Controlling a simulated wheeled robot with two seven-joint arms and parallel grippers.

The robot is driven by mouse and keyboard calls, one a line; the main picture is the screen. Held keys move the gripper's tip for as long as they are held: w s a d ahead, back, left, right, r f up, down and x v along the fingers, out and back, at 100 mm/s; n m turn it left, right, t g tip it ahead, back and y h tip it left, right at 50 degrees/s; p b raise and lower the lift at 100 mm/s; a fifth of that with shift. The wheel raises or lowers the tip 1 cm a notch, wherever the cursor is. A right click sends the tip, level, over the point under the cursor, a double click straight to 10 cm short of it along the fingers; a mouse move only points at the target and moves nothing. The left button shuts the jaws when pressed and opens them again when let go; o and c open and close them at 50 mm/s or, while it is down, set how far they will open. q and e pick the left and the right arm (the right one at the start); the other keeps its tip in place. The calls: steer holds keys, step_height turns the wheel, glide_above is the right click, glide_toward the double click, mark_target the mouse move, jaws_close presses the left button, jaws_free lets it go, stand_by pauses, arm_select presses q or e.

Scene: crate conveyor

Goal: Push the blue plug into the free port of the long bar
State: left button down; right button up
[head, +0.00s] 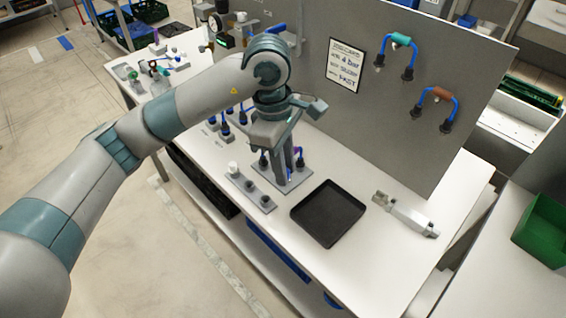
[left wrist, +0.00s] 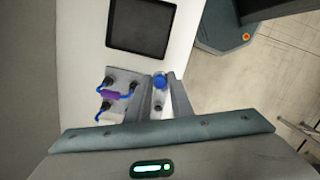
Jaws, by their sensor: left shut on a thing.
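The long bar (head: 250,188) lies on the white table, left of the black tray. A white plug (head: 232,167) stands at its far end, and dark round ports show along the rest of it. My left gripper (head: 285,172) points down over a grey plate just behind the bar. In the left wrist view the blue plug (left wrist: 160,80) sits between the fingers of my left gripper (left wrist: 158,96), which is shut on it. In the head view the fingers mostly hide the plug. My right gripper is not in view.
Dark plugs with a blue cable and purple sleeve (left wrist: 111,95) stand close beside the fingers. The black tray (head: 328,213) and a white-grey device (head: 406,214) lie to the right. A grey panel (head: 400,110) with hung cables rises behind. The table front right is clear.

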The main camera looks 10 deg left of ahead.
arm_select(q)
steer(key=shift+a+f+m, duration=0.1)
steer(key=shift+a+m, duration=0.3)
steer(key=shift+a, duration=0.05)
steer(key=s+a+f+m, duration=0.1)
steer(key=s+a+m, duration=0.2)
steer(key=a+m, duration=0.3)
steer(key=s+a+f+m+g+y, duration=0.1)
steer(key=s+a+m, duration=0.2)
steer(key=a+m, duration=0.4)
steer(key=shift+f+m, duration=0.4)
steer(key=shift+m, duration=0.1)
